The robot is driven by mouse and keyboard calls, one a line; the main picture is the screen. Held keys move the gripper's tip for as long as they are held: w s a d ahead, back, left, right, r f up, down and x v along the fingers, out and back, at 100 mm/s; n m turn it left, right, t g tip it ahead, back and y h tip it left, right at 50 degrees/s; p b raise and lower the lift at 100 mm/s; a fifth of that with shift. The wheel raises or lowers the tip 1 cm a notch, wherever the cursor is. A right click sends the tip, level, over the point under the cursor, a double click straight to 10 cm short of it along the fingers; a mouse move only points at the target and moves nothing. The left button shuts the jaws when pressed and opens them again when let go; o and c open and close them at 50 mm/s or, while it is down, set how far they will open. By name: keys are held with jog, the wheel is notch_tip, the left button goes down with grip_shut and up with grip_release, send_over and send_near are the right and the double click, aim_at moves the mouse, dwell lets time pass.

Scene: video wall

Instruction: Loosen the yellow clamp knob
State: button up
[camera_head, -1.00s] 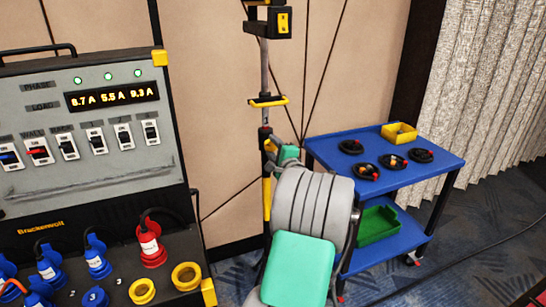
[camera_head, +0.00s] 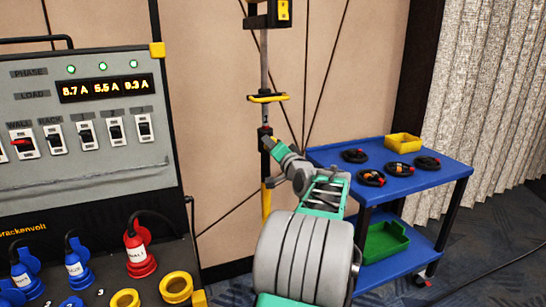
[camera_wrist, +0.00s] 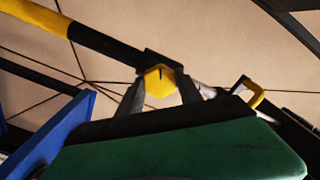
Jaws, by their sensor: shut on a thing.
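The yellow clamp knob (camera_wrist: 160,80) sits on a black collar of a black-and-yellow pole (camera_wrist: 92,40) in the wrist view. My gripper (camera_wrist: 160,90) has its two dark fingers on either side of the knob and is shut on it. A dark line shows on the knob's face. In the head view, my gripper (camera_head: 272,143) reaches the upright pole (camera_head: 266,168) at its dark collar. The knob is hard to make out there, largely covered by my gripper.
A yellow-and-black handle (camera_head: 268,98) crosses the pole above my gripper. A blue trolley (camera_head: 420,179) with cable coils and a yellow bin (camera_head: 403,142) stands to the right. A grey power panel (camera_head: 90,170) with switches and plugs stands to the left.

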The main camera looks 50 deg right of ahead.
jog(key=shift+f+n+b, duration=0.1)
jog(key=shift+n+b, duration=0.4)
jog(key=shift+n, duration=0.1)
jog(key=o, duration=1.4)
jog(key=shift+c, duration=0.2)
jog(key=v, duration=0.7)
jog(key=shift+s+a, duration=0.15)
jog(key=shift+s, duration=0.2)
